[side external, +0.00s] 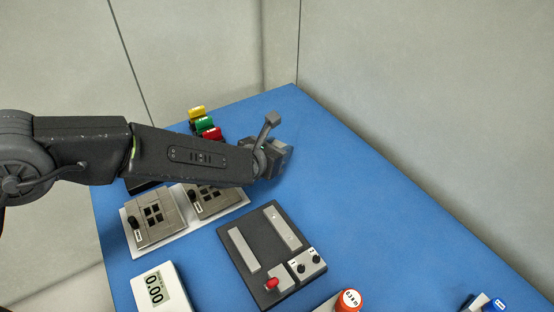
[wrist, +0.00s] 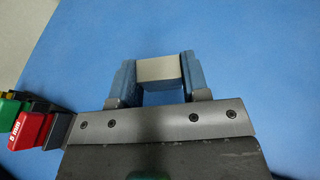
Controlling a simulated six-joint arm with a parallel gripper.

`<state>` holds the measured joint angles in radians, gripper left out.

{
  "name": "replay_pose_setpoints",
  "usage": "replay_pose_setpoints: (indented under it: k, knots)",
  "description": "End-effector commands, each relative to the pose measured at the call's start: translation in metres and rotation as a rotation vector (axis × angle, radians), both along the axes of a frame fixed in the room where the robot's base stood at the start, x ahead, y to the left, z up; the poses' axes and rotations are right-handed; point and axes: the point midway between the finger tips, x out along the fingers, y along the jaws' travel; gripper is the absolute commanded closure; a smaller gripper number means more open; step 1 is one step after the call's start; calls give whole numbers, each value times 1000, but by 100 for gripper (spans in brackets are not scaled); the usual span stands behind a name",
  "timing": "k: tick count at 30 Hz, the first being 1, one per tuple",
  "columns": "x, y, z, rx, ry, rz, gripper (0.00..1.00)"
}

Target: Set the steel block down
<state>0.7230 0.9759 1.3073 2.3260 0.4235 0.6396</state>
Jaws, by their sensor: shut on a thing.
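In the wrist view my gripper (wrist: 157,77) is shut on the steel block (wrist: 159,70), a pale grey block held between its two blue-grey fingers. Only the blue table surface (wrist: 240,60) shows around the block there, and I cannot tell whether the block touches it. In the side view my gripper (side external: 277,160) is over the far part of the blue table, partly hidden by my own arm. The block cannot be made out in that view.
Yellow, green and red labelled blocks (side external: 204,124) stand left of my gripper. Nearer are a pale tray with two grey fixtures (side external: 155,218), a dark board (side external: 268,250), a scale (side external: 158,290) and an orange-capped container (side external: 348,300). The table's right side is mostly clear.

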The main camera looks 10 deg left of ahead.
Motion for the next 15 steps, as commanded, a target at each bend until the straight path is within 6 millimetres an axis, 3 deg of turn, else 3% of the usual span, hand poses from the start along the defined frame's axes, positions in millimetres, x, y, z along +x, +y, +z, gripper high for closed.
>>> replay_pose_setpoints:
  k: [7,15]
  knots:
    - [0,-1,-32,1,-1,1,95]
    - [1,0,-38,-1,-3,0,95]
